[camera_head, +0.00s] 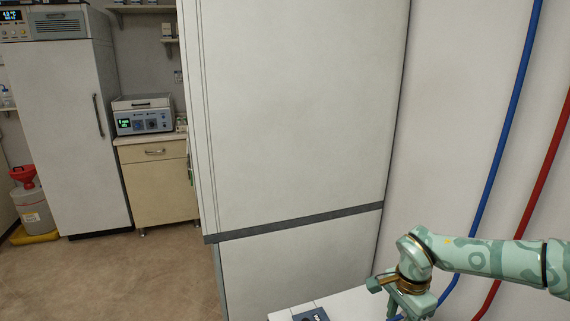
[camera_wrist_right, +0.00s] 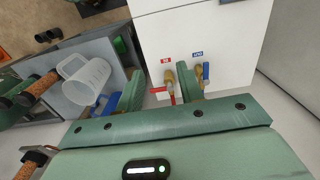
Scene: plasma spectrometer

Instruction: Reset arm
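My right arm comes in from the right in the head view, over a white surface at the bottom. Its gripper (camera_head: 402,306) is at the lower edge, partly cut off. In the right wrist view the two green fingers of the right gripper (camera_wrist_right: 160,85) stand apart with nothing held between them. Beyond the fingers, a white unit has a valve with a red handle (camera_wrist_right: 170,84) and one with a blue handle (camera_wrist_right: 205,73). I cannot judge their exact distance from the fingertips. I see no left gripper in the head view.
A tall white cabinet (camera_head: 300,110) fills the middle. A blue hose (camera_head: 505,130) and red hose (camera_head: 545,180) run along the right wall. A clear jug (camera_wrist_right: 85,80) shows in the wrist view. Open floor (camera_head: 120,275) lies at left, near a grey canister (camera_head: 33,210).

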